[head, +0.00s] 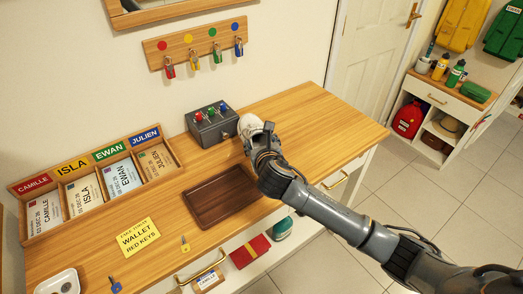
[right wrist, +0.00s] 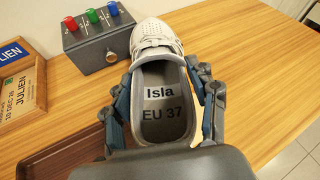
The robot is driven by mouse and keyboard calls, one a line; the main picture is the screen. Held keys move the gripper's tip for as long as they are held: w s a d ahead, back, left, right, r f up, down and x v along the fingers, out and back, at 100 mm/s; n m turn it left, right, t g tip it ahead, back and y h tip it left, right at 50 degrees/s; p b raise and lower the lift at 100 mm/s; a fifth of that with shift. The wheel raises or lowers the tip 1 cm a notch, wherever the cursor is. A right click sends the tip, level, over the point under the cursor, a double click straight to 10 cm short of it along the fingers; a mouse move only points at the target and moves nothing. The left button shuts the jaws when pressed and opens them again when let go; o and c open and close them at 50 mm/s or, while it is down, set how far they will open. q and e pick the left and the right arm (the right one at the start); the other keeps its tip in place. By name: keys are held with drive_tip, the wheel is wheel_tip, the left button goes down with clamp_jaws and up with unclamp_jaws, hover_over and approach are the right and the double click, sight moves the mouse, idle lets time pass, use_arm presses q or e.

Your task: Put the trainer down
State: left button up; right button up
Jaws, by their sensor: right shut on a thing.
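The white trainer (head: 250,126) is at the far side of the wooden desk, just right of the dark grey box, partly hidden behind my gripper. In the right wrist view the trainer (right wrist: 157,38) points away from me, and its grey insole reads "Isla EU 37". My right gripper (head: 264,143) is shut on the trainer, with one finger on each side of it. I cannot tell whether the sole touches the desk (head: 305,105). My left gripper is not in view.
The grey box (head: 213,125) with coloured knobs stands close left of the trainer. A dark wooden tray (head: 222,197) lies in front. A name-labelled card rack (head: 95,187) is at left. The desk's right end is clear. A yellow note (head: 138,237) lies nearer.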

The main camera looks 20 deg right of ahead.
drive_tip(key=shift+w+d+f, duration=0.35)
drive_tip(key=shift+w+f, duration=0.05)
drive_tip(key=shift+f, duration=0.15)
drive_tip(key=shift+w+f, duration=0.1)
drive_tip(key=shift+f, duration=1.55)
drive_tip(key=o, duration=1.4)
drive_tip(key=shift+f, duration=0.1)
